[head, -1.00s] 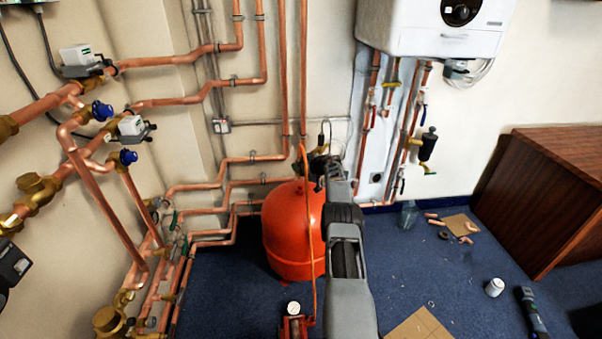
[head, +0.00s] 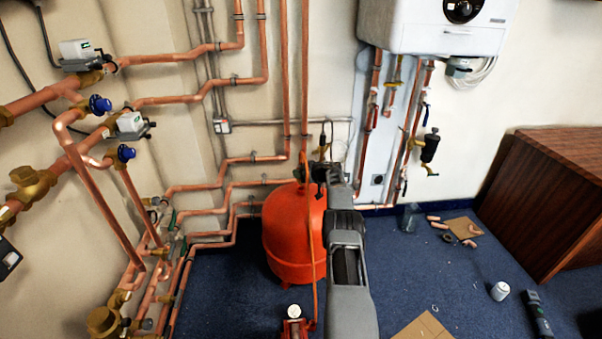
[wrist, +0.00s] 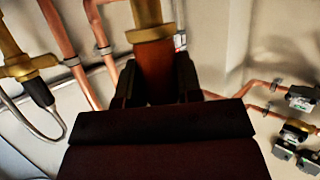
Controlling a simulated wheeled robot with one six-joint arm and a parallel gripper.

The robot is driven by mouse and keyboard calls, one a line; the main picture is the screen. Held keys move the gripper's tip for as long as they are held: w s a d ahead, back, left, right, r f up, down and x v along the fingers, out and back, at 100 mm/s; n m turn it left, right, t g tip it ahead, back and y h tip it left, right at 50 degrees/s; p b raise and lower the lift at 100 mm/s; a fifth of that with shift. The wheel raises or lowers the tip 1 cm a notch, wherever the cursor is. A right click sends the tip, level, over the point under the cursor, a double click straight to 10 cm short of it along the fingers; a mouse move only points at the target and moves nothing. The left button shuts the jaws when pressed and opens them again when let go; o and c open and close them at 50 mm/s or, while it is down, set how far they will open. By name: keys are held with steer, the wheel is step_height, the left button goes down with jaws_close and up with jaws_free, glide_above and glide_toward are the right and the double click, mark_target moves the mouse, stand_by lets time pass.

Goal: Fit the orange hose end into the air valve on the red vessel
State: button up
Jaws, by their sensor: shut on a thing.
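The red vessel (head: 285,245) stands on the blue floor in the middle of the head view. The orange hose (head: 312,260) rises in front of it from the small red pump and bends over at the vessel's top. My gripper (head: 322,175) is at the top right of the vessel. In the wrist view my gripper (wrist: 155,90) is shut on an orange-brown piece, which I take as the hose end (wrist: 155,65). A brass collar (wrist: 150,34) sits directly beyond it. I cannot tell whether they touch or are joined. The air valve cannot be made out for certain.
A brass fitting (head: 322,146) with a black cable rises just beyond my gripper. Copper pipes (head: 225,190) run along the wall to the left. The red pump (head: 294,322) stands in front. Cardboard (head: 425,327) and a can (head: 500,291) lie on the floor at right.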

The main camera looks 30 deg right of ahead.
steer(key=shift+f+b, duration=0.3)
steer(key=shift+f+b, duration=0.85)
steer(key=shift+f, duration=0.2)
steer(key=shift+f+b, duration=0.8)
steer(key=shift+b, duration=0.15)
stand_by(0.8)
steer(key=o, duration=1.1)
steer(key=shift+s, duration=0.1)
steer(key=shift+r, duration=0.1)
